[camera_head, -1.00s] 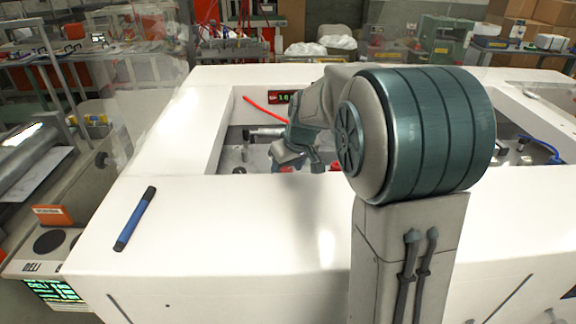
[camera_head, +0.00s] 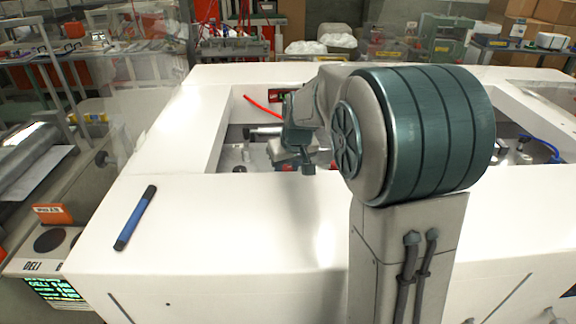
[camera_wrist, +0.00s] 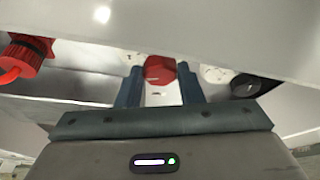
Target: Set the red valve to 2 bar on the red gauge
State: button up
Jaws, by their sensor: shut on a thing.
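The red valve (camera_wrist: 159,68) shows in the wrist view as a red knob between the two blue fingers of my gripper (camera_wrist: 161,80). My gripper is shut on it. In the head view my gripper (camera_head: 306,164) reaches down into the recess of the white housing, and the valve is hidden there. The red gauge (camera_head: 277,96), a small red digital display, sits on the recess's back wall. My arm covers part of it, and I cannot read its number.
A red hose (camera_head: 262,109) runs beside the gauge, and a red fitting (camera_wrist: 29,50) shows at the wrist view's left. A black knob (camera_wrist: 250,86) is right of the valve. A blue pen (camera_head: 135,218) lies on the white housing top (camera_head: 225,225), which is otherwise clear nearby.

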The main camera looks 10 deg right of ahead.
jog(key=m, duration=0.1)
jog(key=m+h, duration=0.1)
jog(key=m, duration=0.1)
jog(key=m+h+b, duration=0.1)
jog(key=m, duration=0.1)
jog(key=shift+a, duration=0.25)
jog(key=shift+w+a+m+g+h+b, duration=0.15)
jog(key=shift+m+h+b, duration=0.35)
jog(key=shift+m, duration=0.75)
jog(key=shift+s+m+g+h+b, duration=0.1)
jog(key=shift+m+g+h+b, duration=0.2)
jog(key=shift+m+b, duration=0.7)
jog(key=shift+m, duration=0.35)
jog(key=o, duration=1)
jog(key=shift+c, duration=0.2)
jog(key=v, duration=1.4)
jog(key=shift+w+a, duration=0.1)
jog(key=shift+w, duration=0.05)
